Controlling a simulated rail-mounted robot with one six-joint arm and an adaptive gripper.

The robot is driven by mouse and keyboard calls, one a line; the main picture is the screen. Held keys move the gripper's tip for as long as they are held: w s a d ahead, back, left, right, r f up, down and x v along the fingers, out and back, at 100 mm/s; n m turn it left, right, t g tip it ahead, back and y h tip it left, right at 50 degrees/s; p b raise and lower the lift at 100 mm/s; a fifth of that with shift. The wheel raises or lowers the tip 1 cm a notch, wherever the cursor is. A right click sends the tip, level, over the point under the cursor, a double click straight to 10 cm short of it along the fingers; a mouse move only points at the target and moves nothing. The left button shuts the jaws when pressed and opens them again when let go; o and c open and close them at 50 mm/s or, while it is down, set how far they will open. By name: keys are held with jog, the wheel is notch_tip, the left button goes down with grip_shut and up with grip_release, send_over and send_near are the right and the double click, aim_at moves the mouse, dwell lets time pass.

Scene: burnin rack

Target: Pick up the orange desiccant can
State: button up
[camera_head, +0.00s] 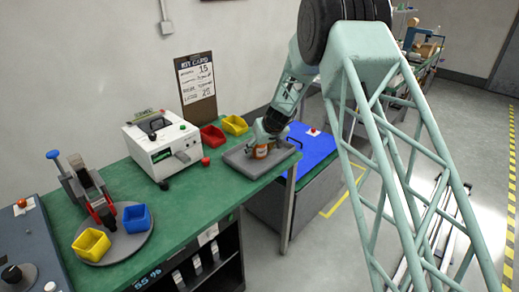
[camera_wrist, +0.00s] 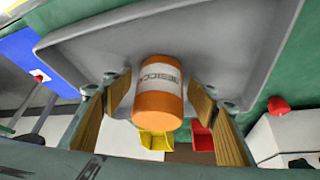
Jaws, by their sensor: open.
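The orange desiccant can (camera_wrist: 158,100) has a white label band with dark lettering and stands in the grey tray (camera_wrist: 215,42). In the head view the can (camera_head: 261,151) shows only in part, as my gripper hides much of it. My gripper (camera_wrist: 160,98) is open, with its wood-coloured finger pads on either side of the can and a visible gap at each side. In the head view my gripper (camera_head: 262,142) is low over the tray (camera_head: 236,160) at the right end of the green bench.
A red bin (camera_head: 212,136) and a yellow bin (camera_head: 235,125) stand just behind the tray. A white tester box (camera_head: 162,146) is to the left. A round turntable (camera_head: 118,246) bears more bins. A blue-topped cabinet (camera_head: 308,150) stands right of the bench (camera_head: 185,205).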

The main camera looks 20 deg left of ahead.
jog(key=shift+c, duration=0.7)
jog(key=c, duration=0.9)
jog(key=shift+r, duration=0.2)
notch_tip(320, 180, up, 28)
jog(key=p, duration=0.4)
jog(key=shift+f, duration=0.1)
